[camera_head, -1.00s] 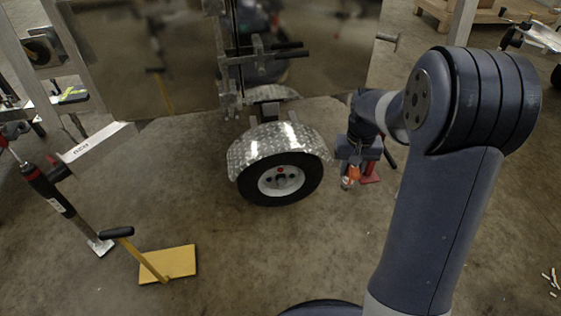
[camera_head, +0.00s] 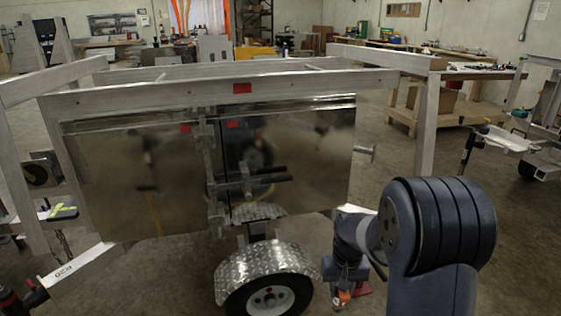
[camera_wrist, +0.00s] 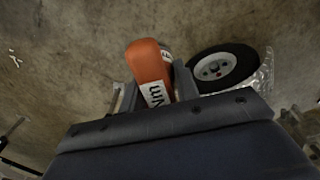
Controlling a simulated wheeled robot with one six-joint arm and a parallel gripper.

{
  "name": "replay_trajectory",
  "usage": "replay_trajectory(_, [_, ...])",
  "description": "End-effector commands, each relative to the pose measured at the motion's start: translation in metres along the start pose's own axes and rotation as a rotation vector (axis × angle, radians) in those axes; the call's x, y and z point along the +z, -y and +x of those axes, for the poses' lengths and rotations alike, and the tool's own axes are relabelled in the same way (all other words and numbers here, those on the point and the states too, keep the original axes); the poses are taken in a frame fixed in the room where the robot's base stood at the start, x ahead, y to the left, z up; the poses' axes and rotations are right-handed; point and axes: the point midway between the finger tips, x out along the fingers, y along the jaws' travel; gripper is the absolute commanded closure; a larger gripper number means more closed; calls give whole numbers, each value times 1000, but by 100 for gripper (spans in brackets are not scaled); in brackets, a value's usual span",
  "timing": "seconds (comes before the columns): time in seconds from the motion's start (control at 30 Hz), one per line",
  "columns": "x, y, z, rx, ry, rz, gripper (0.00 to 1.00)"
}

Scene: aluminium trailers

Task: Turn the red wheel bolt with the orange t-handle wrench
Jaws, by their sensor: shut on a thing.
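The orange t-handle wrench (camera_wrist: 147,62) is held between the two fingers of my gripper (camera_wrist: 158,88) in the wrist view. Its rounded orange end with a white label shows; the rest of it is hidden. In the head view the orange part (camera_head: 344,296) shows small below my gripper (camera_head: 343,286), to the right of the trailer wheel (camera_head: 237,304) and apart from it. The red wheel bolt (camera_head: 270,296) is a small red spot on the pale hub, near the bottom edge. In the wrist view the wheel (camera_wrist: 222,67) lies right of the wrench, and I cannot make out the red bolt.
A diamond-plate fender (camera_head: 262,262) covers the wheel's top. The shiny trailer panel (camera_head: 130,185) and aluminium frame stand behind and left. A red object (camera_head: 364,288) is on the floor beside my gripper. Wooden workbenches (camera_head: 450,115) stand at the back right.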

Motion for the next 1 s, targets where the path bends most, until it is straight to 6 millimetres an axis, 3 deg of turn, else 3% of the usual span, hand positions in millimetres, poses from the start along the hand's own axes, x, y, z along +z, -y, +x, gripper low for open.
replay_trajectory(0.03, [2,0,-17,0,2,0,100])
replay_trajectory(0.5, [14,0,-56,0,3,0,100])
replay_trajectory(1.0, [18,0,-60,0,-1,0,100])
